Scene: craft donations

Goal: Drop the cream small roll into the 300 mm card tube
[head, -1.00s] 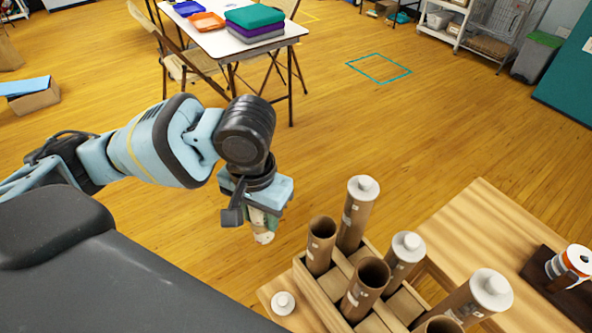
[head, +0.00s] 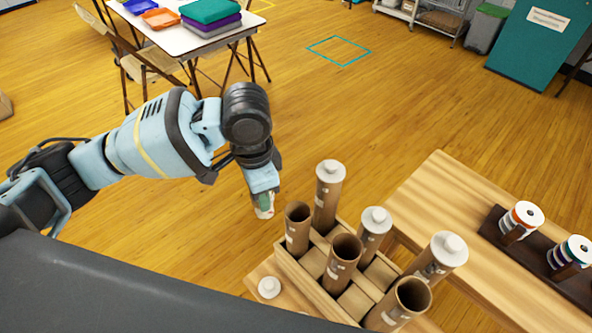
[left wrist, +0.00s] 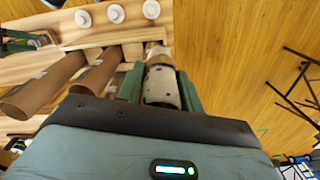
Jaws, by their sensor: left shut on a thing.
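My left gripper (head: 264,210) is shut on a small cream roll with dark specks (left wrist: 162,86), which sits between its green fingers in the left wrist view. Brown card tubes stand in a wooden rack (head: 318,290). Open-topped ones are at the left (head: 297,232), the middle (head: 341,265) and the front right (head: 405,305). Their labels are too small to read, so I cannot tell which is 300 mm.
White-capped tubes stand at the rack's back (head: 327,200), middle (head: 373,235) and right (head: 438,262). A loose white cap (head: 269,287) lies beside the rack. Ribbon spools (head: 522,218) stand on a dark holder to the right.

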